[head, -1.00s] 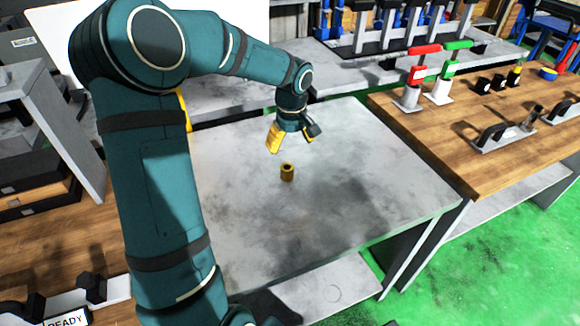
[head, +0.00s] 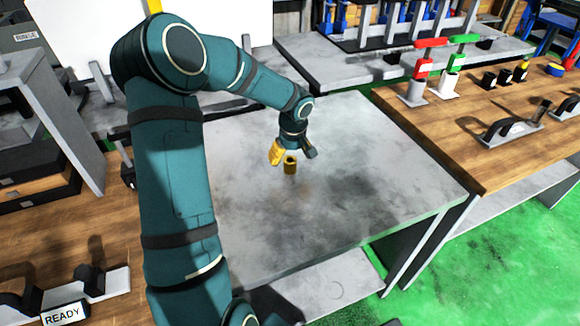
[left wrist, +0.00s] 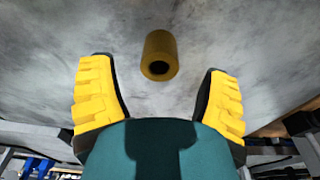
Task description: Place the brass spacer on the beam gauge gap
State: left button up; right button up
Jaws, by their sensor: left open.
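The brass spacer (head: 290,166), a short hollow cylinder, stands upright on the grey metal table. My left gripper (head: 293,156) is open just above and behind it, its yellow-padded fingers spread. In the left wrist view the spacer (left wrist: 160,54) lies beyond the fingertips, centred between the lines of the two fingers, with nothing held. At the lower left, a grey strip with dark blocks (head: 90,280) and a gap between them sits beside a READY sign (head: 65,313); I cannot tell whether it is the beam gauge. My right gripper is not in view.
The grey table (head: 370,200) is clear around the spacer. A wooden bench (head: 440,130) on the right carries red and green-topped tools, small black pieces and handled fixtures. A dark cabinet (head: 35,180) stands at the left. Green floor shows at the lower right.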

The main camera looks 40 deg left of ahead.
pick_arm(q)
jog(key=f, duration=0.2)
jog(key=shift+w+a+f, duration=0.15)
jog(key=shift+a+f, duration=0.05)
jog(key=shift+f, duration=0.2)
grip_shut()
jog(key=shift+r, duration=0.15)
